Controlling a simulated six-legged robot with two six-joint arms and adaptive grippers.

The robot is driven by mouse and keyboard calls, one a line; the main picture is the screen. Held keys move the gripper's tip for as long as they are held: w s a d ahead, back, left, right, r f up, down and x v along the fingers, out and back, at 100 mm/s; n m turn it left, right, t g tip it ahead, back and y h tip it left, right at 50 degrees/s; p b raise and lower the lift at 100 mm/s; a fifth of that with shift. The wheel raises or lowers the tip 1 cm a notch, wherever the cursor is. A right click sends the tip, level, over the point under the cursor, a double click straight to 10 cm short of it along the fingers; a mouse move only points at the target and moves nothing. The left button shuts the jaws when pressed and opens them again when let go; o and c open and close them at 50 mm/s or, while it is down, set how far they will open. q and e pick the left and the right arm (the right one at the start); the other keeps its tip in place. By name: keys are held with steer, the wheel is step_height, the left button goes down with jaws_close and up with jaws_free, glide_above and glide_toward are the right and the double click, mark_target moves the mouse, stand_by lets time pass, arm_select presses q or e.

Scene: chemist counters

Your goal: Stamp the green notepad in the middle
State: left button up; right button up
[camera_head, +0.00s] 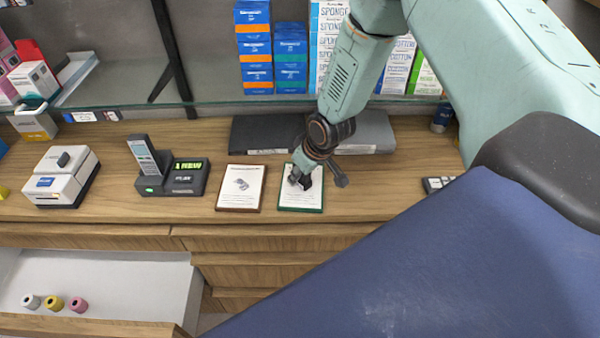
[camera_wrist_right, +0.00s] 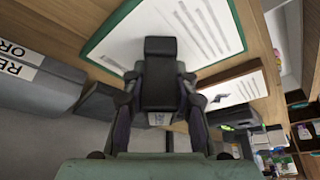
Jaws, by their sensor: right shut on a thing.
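The green notepad (camera_head: 301,206) lies on the wooden counter, its white printed page facing up. It also shows in the wrist view (camera_wrist_right: 205,35). My right gripper (camera_head: 304,177) is over the upper part of this notepad, pointing down. It is shut on a small black stamp (camera_wrist_right: 160,62), with a finger on each side of it. The stamp is at or just above the page; I cannot tell whether it touches. The gripper and stamp hide part of the page. My left gripper is not in view.
A brown notepad (camera_head: 240,190) lies just left of the green one. A phone on its dock (camera_head: 170,172) and a white box-like device (camera_head: 62,178) stand further left. Dark grey boxes (camera_head: 265,134) lie behind. An open drawer (camera_head: 110,280) holds small coloured rolls.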

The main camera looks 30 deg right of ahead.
steer(key=shift+s, duration=0.1)
steer(key=shift+r+p, duration=1)
step_height(320, 180, up, 3)
steer(key=p, duration=0.2)
steer(key=shift+p, duration=0.4)
steer(key=shift+r+p, duration=0.3)
steer(key=shift+r, duration=0.7)
steer(key=shift+a, duration=0.1)
